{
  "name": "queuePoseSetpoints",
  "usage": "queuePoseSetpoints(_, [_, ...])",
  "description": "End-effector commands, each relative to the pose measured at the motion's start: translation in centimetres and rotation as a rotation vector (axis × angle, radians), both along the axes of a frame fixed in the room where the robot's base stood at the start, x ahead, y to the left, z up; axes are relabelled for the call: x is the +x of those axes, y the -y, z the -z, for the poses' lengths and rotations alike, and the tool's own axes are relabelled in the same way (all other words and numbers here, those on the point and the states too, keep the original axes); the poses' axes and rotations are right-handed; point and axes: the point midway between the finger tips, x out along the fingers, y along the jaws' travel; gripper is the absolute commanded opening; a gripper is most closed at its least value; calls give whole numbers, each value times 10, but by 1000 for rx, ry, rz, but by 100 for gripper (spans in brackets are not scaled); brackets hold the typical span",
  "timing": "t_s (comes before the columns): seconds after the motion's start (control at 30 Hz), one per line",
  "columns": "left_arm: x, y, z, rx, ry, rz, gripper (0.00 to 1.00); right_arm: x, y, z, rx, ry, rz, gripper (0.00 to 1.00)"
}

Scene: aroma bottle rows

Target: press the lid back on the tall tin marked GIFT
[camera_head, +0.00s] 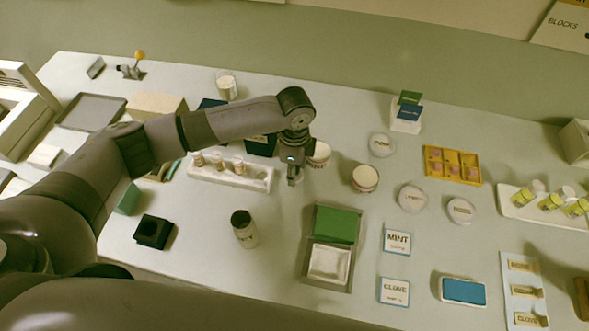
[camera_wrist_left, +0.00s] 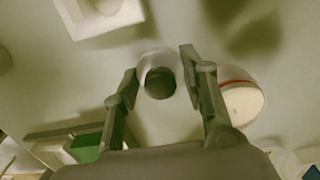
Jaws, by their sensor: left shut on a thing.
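An upright tall tin (camera_head: 244,229) stands open on the table in the head view, with a dark inside. I cannot read any marking on it. My left gripper (camera_head: 292,182) is above the table, right of the tin and farther back. In the left wrist view its two fingers (camera_wrist_left: 160,72) are shut on a small pale round piece (camera_wrist_left: 147,62) with a dark round face. I cannot tell whether this is the tin's lid. The fingers mostly hide it in the head view. My right gripper is not in view.
A white rack (camera_head: 250,181) with small bottles stands left of the gripper. Round tubs (camera_head: 365,178) (camera_wrist_left: 242,103) stand to the right. A tray with a green pad (camera_head: 336,223) lies in front, and a black box (camera_head: 153,231) stands left of the tin. Table around the tin is clear.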

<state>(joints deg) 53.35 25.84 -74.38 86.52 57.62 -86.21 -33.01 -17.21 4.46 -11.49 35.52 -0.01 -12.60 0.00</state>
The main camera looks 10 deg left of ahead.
Motion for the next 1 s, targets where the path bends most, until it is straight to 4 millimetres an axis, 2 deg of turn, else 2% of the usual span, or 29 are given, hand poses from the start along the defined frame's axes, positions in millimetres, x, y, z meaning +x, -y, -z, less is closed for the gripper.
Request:
queuePoseSetpoints(0.17, [1, 0, -20, -2, 4, 0, 27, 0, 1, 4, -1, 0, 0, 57])
queuePoseSetpoints(0.27, [2, 0, -39, -3, 6, 0, 27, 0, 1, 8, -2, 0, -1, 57])
queuePoseSetpoints(0.7, [1, 1, -157, -3, 6, 1, 27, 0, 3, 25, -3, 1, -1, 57])
queuePoseSetpoints(0.83, [1, 1, -179, -2, 3, 0, 27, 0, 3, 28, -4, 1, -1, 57])
queuePoseSetpoints(1.0, [1, 0, -193, -2, 1, 0, 27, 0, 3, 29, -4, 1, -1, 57])
